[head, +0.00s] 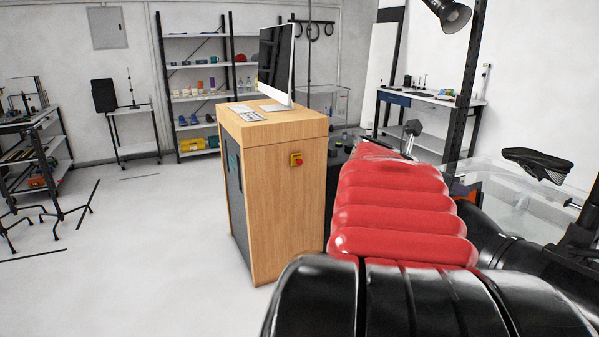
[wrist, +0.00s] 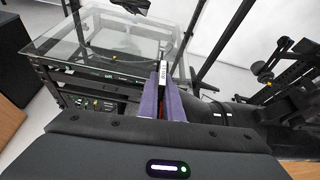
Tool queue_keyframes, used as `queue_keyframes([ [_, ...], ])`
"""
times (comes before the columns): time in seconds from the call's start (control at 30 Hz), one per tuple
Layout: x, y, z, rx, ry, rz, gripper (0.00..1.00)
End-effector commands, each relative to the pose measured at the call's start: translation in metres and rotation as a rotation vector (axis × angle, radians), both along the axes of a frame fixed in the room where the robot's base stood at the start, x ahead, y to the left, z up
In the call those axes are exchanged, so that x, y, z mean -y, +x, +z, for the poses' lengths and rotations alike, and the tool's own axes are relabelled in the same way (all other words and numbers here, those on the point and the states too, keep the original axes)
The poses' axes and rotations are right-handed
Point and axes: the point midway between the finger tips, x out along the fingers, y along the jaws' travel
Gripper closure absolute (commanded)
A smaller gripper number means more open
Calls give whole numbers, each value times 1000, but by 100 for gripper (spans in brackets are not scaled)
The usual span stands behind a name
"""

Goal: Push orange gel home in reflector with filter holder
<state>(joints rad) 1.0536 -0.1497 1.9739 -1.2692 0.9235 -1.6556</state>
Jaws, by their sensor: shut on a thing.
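My gripper (wrist: 164,88) shows in the wrist view with its two purple fingers close together. They are shut on a narrow, upright thing with a white label (wrist: 163,70), which looks like the filter holder seen edge-on. A sliver of red shows between the fingers. A black round body (wrist: 212,108), perhaps the reflector, lies just right of the fingers; I cannot tell whether they touch. In the head view a small orange patch (head: 459,189), perhaps the orange gel, shows at the right edge of my red arm. My arm hides the gripper there. How the gel sits cannot be seen.
A glass-topped table (wrist: 110,40) stands beyond the gripper. Black stand poles (wrist: 225,45) rise to its right. In the head view a wooden cabinet (head: 285,190) with a monitor (head: 277,65) stands left of my arm.

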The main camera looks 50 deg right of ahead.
Motion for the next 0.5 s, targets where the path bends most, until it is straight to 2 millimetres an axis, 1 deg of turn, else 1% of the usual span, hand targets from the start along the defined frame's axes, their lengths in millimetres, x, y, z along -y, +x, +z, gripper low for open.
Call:
queue_keyframes([
  [0.5, 0, -1, -9, -1, -1, 0, 100],
])
